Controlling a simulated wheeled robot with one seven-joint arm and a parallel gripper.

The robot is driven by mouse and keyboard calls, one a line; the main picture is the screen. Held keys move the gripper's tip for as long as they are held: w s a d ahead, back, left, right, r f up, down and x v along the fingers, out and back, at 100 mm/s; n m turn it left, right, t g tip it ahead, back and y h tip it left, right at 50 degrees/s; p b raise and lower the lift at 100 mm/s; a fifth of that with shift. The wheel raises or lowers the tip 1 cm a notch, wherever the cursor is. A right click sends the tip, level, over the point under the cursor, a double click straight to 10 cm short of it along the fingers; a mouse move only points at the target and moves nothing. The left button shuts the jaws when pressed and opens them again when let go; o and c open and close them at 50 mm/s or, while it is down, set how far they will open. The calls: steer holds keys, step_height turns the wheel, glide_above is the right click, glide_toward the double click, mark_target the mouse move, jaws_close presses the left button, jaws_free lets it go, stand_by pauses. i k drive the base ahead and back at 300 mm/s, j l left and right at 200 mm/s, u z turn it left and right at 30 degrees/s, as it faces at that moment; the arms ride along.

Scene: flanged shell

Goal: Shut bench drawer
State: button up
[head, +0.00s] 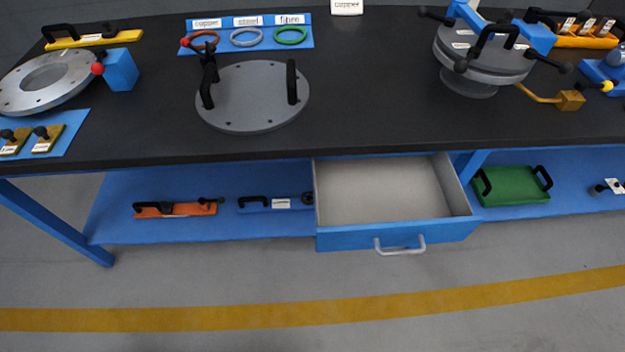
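The bench drawer (396,236) hangs under the black bench top and is pulled out toward me. Its front is blue, with a light grey bar handle (400,247) at the middle. The inside is pale grey and looks empty. The back of the drawer is hidden under the bench top. My gripper is not in view.
The black bench top (365,110) holds a grey round plate with black handles (252,97), a flanged assembly (484,55) and coloured rings. The blue lower shelf (270,222) carries tools and a green tray (512,186). The floor before the drawer, with a yellow line (300,317), is clear.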

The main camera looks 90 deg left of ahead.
mark_target(363, 203)
steer(key=l+u, duration=0.1)
steer(key=u, duration=0.4)
steer(key=i+l+u, duration=0.1)
steer(key=u, duration=0.35)
steer(key=l+u, duration=0.1)
steer(key=u, duration=0.4)
steer(key=l+u, duration=0.1)
steer(key=u, duration=0.35)
steer(key=l+u, duration=0.15)
steer(key=l, duration=0.9)
steer(key=i, duration=0.3)
